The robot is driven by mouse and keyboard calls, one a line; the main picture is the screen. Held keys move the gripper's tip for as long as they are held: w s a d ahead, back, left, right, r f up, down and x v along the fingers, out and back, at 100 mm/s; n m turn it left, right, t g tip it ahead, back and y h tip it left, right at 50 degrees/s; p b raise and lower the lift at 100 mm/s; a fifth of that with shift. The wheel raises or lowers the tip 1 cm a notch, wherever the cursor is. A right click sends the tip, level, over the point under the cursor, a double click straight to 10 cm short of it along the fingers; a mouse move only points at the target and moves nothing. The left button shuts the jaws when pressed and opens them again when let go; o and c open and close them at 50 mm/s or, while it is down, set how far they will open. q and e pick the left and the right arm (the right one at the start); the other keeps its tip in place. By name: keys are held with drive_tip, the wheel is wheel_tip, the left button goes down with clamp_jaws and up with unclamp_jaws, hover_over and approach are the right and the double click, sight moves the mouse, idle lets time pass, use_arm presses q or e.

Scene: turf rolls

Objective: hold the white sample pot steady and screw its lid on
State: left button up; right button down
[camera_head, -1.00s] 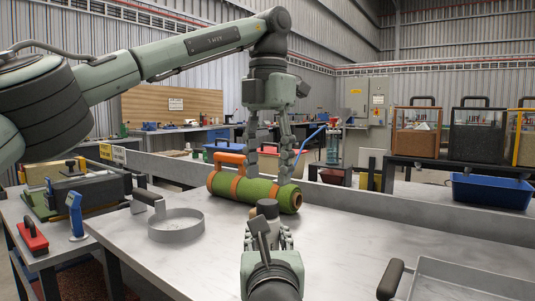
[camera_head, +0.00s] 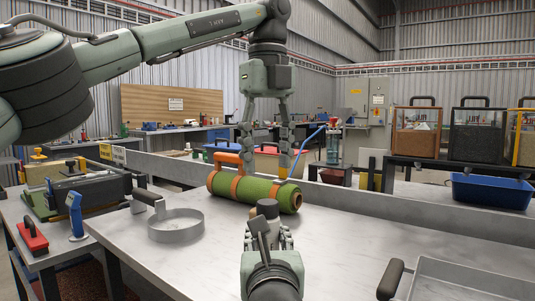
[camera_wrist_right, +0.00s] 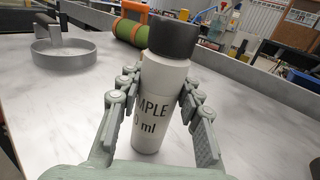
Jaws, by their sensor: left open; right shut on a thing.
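The white sample pot (camera_wrist_right: 160,105) stands upright in the right wrist view, with its dark grey lid (camera_wrist_right: 174,37) sitting on top. I cannot tell how tightly the lid is on. My right gripper (camera_wrist_right: 158,92) is shut on the pot, one finger on each side of its body. In the head view the lid (camera_head: 268,208) shows above my right gripper (camera_head: 267,240), which hides most of the pot. My left gripper (camera_head: 265,163) points down, open and empty, above the lid and apart from it.
A green turf roll (camera_head: 230,186) with orange straps lies on the bench (camera_head: 190,262) behind the pot. A round metal ring with a handle (camera_head: 176,228) lies to the left. A metal tray (camera_head: 470,275) is at front right. The bench around the pot is mostly clear.

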sight(268, 202)
use_arm(q)
drive_tip(key=shift+f, duration=4)
clamp_jaws()
drive_tip(key=m, duration=2.1)
drive_tip(key=shift+m, duration=0.3)
drive_tip(key=m, duration=0.6)
drive_tip(key=shift+f, duration=0.1)
drive_tip(key=shift+o, duration=0.7)
unclamp_jaws()
